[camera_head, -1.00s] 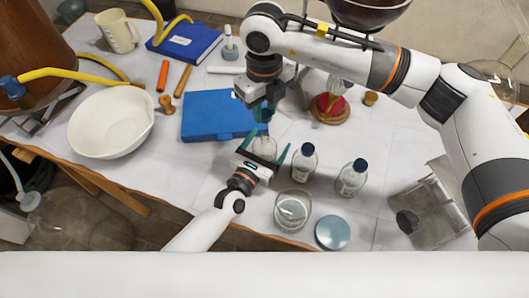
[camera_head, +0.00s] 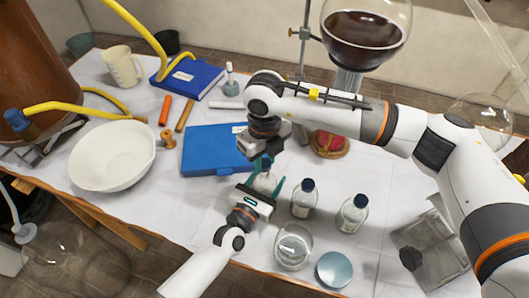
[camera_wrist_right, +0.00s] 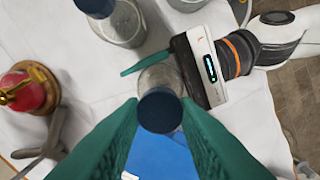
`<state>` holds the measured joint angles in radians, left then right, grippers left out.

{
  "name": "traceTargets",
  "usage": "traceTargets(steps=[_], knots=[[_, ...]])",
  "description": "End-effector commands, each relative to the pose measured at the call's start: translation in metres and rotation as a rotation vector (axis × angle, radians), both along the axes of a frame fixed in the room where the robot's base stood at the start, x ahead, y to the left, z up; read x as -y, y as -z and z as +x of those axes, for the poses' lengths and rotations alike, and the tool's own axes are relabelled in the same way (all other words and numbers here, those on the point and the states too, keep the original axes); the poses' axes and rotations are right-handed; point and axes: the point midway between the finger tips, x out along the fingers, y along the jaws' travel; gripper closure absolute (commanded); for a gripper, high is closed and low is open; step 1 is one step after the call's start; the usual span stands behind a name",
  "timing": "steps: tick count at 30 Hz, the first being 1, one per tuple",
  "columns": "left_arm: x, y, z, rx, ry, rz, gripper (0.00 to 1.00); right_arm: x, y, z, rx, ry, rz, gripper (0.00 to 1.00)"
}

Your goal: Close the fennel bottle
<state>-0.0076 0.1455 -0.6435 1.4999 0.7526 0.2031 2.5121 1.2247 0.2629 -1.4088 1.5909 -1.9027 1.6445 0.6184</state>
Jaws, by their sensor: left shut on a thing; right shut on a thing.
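In the head view a clear glass bottle (camera_head: 264,183) stands upright between the teal fingers of my left gripper (camera_head: 262,186), which is shut on it. My right gripper (camera_head: 262,163) is directly above the bottle's mouth, pointing down. In the right wrist view the right gripper (camera_wrist_right: 159,111) is shut on a dark blue cap (camera_wrist_right: 160,110). The cap lines up over the glass bottle (camera_wrist_right: 158,76), and my left gripper (camera_wrist_right: 203,68) shows beside it. I cannot tell whether the cap touches the neck. No readable label shows on this bottle.
Two capped bottles (camera_head: 304,199) (camera_head: 352,214) stand just right of the left gripper. An open glass dish (camera_head: 293,246) and a blue-grey disc (camera_head: 334,270) are near the front edge. A blue book (camera_head: 215,150) and red object (camera_head: 329,144) lie behind. A white bowl (camera_head: 112,156) stands left.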

Motion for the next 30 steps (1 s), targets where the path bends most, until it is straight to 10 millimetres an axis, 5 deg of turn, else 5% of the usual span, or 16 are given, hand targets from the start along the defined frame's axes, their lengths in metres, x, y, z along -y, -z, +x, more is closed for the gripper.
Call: traceTargets(steps=[30], knots=[[0.000,0.000,0.000,0.000,0.000,0.000,0.81,0.000,0.018,0.000,0.002,0.000,0.001,0.92]])
